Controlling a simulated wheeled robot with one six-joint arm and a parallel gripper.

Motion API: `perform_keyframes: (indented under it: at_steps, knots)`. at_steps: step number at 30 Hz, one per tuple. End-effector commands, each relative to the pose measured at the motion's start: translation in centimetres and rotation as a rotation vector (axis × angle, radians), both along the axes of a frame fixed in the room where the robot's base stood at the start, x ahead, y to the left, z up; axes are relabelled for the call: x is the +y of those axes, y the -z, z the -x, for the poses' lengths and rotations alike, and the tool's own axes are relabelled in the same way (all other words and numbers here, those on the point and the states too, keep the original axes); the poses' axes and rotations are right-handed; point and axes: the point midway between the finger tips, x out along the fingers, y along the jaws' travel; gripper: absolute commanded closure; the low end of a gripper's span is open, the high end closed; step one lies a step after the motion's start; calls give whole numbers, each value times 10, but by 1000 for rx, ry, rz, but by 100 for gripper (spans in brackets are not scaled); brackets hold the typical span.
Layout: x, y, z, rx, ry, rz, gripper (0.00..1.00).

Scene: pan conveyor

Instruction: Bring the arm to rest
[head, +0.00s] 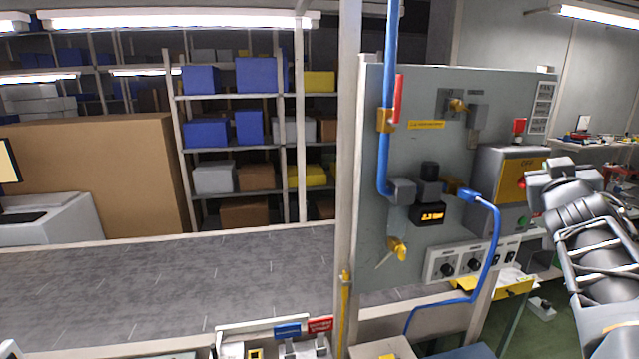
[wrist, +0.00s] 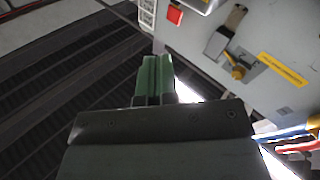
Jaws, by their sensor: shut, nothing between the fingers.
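My gripper (wrist: 153,76) shows in the wrist view as two green fingers pressed together with nothing between them. It points up past the edge of a grey control panel, with dark ribbed ceiling or wall to the left. In the head view my arm (head: 600,245) is raised at the right edge, in front of the right side of the panel (head: 430,230). The fingers cannot be made out clearly there.
The panel carries a blue pipe (head: 389,60), a blue hose (head: 494,250), a yellow-and-grey box (head: 510,190) and knobs (head: 447,268). A grey conveyor belt (head: 170,285) runs at left. Shelves (head: 235,147) with bins stand behind. A cluttered bench (head: 600,145) is at far right.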

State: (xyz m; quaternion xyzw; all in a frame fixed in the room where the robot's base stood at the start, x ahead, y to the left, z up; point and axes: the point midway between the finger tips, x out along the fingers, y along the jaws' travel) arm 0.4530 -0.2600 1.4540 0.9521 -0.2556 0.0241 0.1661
Motion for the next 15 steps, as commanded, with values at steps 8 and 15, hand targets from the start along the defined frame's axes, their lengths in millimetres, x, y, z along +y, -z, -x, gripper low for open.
perform_keyframes:
  at_steps: [8,15]
  knots:
    - [78,196,50,633,102,-444,100]
    - [183,293,119,1066,-46,-648,100]
